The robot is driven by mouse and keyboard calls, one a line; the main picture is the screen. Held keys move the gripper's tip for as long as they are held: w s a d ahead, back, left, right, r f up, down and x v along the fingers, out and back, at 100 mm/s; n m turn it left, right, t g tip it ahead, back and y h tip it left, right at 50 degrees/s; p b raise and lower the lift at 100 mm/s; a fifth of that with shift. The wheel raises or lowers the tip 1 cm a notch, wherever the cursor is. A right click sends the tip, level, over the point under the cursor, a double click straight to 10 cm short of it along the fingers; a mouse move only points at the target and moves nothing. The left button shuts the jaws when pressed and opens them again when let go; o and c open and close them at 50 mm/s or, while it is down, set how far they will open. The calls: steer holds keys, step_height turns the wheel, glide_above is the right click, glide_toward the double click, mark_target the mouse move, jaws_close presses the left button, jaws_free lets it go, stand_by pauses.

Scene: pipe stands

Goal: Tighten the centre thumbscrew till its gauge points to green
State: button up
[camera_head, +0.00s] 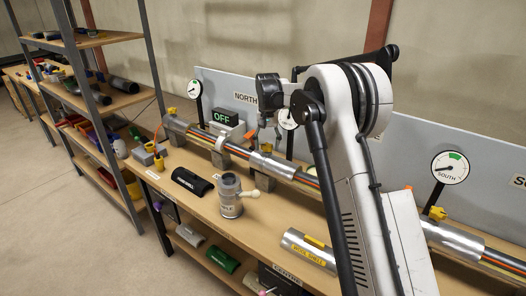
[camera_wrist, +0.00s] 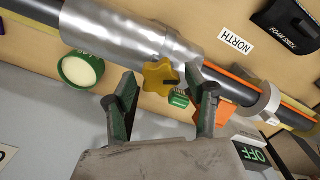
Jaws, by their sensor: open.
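A yellow thumbscrew (camera_wrist: 161,77) sits on the metal sleeve (camera_wrist: 120,35) of the pipe in the wrist view. My gripper (camera_wrist: 165,84) is open, with its two fingers on either side of the thumbscrew and apart from it.
The north gauge (camera_head: 194,89) and south gauge (camera_head: 450,168) stand at either side. An OFF box (camera_head: 226,118) stands behind the pipe. A pipe clamp (camera_wrist: 266,103), a small green cylinder (camera_wrist: 178,99) and a green-rimmed pale disc (camera_wrist: 82,69) are near my fingers. A grey canister (camera_head: 230,195) stands in front.

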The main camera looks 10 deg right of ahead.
mark_target(267, 145)
steer(key=shift+r+p, duration=1.15)
steer(key=shift+r, duration=1.85)
step_height(267, 145, up, 12)
steer(key=s+r+t+b, duration=0.1)
steer(key=s+r, duration=0.2)
steer(key=s, duration=0.3)
steer(key=s+r+t, duration=0.1)
steer(key=s+r, duration=0.2)
steer(key=s, duration=0.2)
steer(key=s+n+t+b, duration=0.1)
steer(key=s+t+b, duration=0.1)
steer(key=s, duration=1.2)
steer(key=s+f+t, duration=0.1)
steer(key=s+f, duration=0.6)
steer(key=s, duration=0.5)
steer(key=s+f+n+t+b, duration=0.1)
steer(key=s+f+t, duration=0.1)
steer(key=s+f, duration=0.6)
steer(key=s, duration=0.4)
steer(key=shift+s+n, duration=0.3)
steer(key=shift+s, duration=0.05)
